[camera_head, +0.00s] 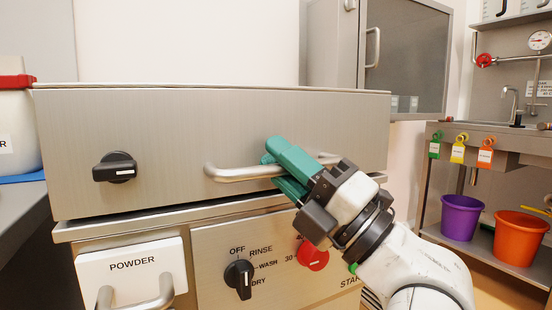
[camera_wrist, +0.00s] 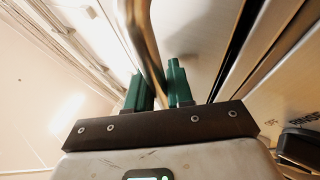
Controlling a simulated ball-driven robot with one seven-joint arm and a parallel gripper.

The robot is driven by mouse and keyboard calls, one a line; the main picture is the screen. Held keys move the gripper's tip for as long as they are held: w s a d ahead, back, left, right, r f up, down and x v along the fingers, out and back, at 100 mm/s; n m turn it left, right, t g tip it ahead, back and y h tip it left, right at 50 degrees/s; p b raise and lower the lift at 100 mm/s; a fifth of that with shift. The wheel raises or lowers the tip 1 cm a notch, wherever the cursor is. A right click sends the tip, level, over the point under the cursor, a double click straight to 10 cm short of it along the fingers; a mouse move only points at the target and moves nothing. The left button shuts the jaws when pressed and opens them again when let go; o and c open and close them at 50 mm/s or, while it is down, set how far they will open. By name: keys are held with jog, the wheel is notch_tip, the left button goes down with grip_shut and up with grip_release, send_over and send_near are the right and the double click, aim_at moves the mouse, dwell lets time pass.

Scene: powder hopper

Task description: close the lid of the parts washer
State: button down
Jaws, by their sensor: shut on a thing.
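The parts washer's lid (camera_head: 210,120) is a large brushed-metal box front with a horizontal bar handle (camera_head: 232,173) and a black latch knob (camera_head: 114,167) at its left. The lid sits low over the washer body (camera_head: 215,255), with a dark narrow gap between them. My gripper (camera_head: 277,168) is at the right part of the handle, its green fingers shut around the bar. In the wrist view the bar (camera_wrist: 142,45) passes between the green fingers (camera_wrist: 157,90). The fingers hide part of the handle.
The front panel has a black dial (camera_head: 239,280), a red dial (camera_head: 313,254) and a white powder drawer (camera_head: 135,272). A metal cabinet (camera_head: 405,55) stands behind at right. A purple bucket (camera_head: 460,218) and an orange bucket (camera_head: 520,238) sit on the sink's lower shelf.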

jog(key=c, duration=1.1)
grip_release()
jog(key=shift+s+a+r, duration=0.25)
jog(key=shift+s, duration=0.25)
jog(key=shift+d, duration=0.1)
jog(key=d+f, duration=0.5)
jog(key=f, duration=0.6)
jog(key=shift+f, duration=0.15)
jog(key=shift+w+d, duration=0.1)
jog(key=v, duration=1)
jog(key=shift+d+f, duration=0.25)
jog(key=shift+f, duration=0.05)
